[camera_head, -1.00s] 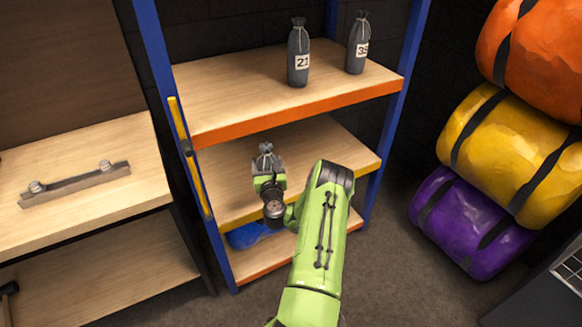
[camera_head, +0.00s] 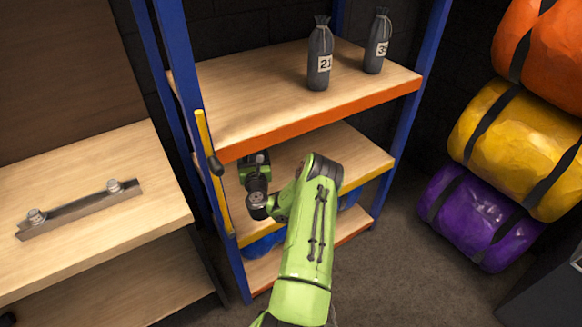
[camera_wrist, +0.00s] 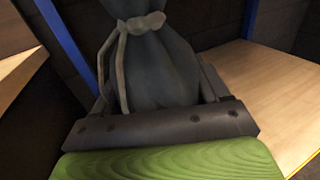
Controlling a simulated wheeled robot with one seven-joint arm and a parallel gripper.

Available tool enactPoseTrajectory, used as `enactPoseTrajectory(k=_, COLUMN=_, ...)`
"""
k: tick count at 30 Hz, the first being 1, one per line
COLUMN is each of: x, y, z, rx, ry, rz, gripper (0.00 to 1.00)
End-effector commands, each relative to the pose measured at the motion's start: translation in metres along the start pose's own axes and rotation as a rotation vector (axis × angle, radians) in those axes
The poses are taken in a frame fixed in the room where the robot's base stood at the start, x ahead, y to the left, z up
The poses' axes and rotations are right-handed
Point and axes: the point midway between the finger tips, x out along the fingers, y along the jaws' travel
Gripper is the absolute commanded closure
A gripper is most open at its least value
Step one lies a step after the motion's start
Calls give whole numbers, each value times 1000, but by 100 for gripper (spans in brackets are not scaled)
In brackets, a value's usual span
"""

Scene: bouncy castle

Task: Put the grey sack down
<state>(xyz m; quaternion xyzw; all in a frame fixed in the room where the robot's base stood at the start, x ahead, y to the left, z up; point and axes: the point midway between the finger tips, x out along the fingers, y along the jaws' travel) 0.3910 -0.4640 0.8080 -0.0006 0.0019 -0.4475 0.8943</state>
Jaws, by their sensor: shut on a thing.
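The grey sack (camera_wrist: 160,65) fills the middle of the wrist view, upright, its neck tied with a pale cord. My gripper (camera_wrist: 165,100) is shut on it, with the fingers at either side of its body. In the head view my gripper (camera_head: 255,165) is inside the shelf unit, between the top shelf and the middle shelf (camera_head: 345,150). The sack is hidden there behind the top shelf's orange edge. Whether its base touches the middle shelf cannot be seen.
Two numbered grey sacks, one marked 21 (camera_head: 320,60) and another (camera_head: 377,45), stand on the top shelf (camera_head: 260,95). A blue post (camera_head: 178,90) and yellow bar (camera_head: 214,170) stand close left of my gripper. A blue object (camera_head: 264,246) lies below. The middle shelf's right part is clear.

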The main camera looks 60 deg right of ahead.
Motion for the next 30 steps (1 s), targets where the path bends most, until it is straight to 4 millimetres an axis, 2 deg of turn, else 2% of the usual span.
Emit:
enactPoseTrajectory(k=2, x=0, y=-1, z=-6, rx=0, ry=-2, rz=-2, gripper=81)
enactPoseTrajectory(k=7, x=0, y=-1, z=-48, rx=-1, ry=-1, rz=-2, gripper=81)
enactPoseTrajectory(k=14, x=0, y=0, z=-76, rx=-1, ry=-2, rz=-1, gripper=81)
enactPoseTrajectory(k=18, x=0, y=0, z=-100, rx=0, ry=-2, rz=-1, gripper=81)
enactPoseTrajectory(k=28, x=0, y=-1, z=-102, rx=1, ry=-3, rz=-2, gripper=81)
enactPoseTrajectory(k=29, x=0, y=-1, z=-104, rx=0, ry=0, rz=-1, gripper=24)
enactPoseTrajectory(k=30, x=0, y=-1, z=-103, rx=0, ry=0, rz=-1, gripper=18)
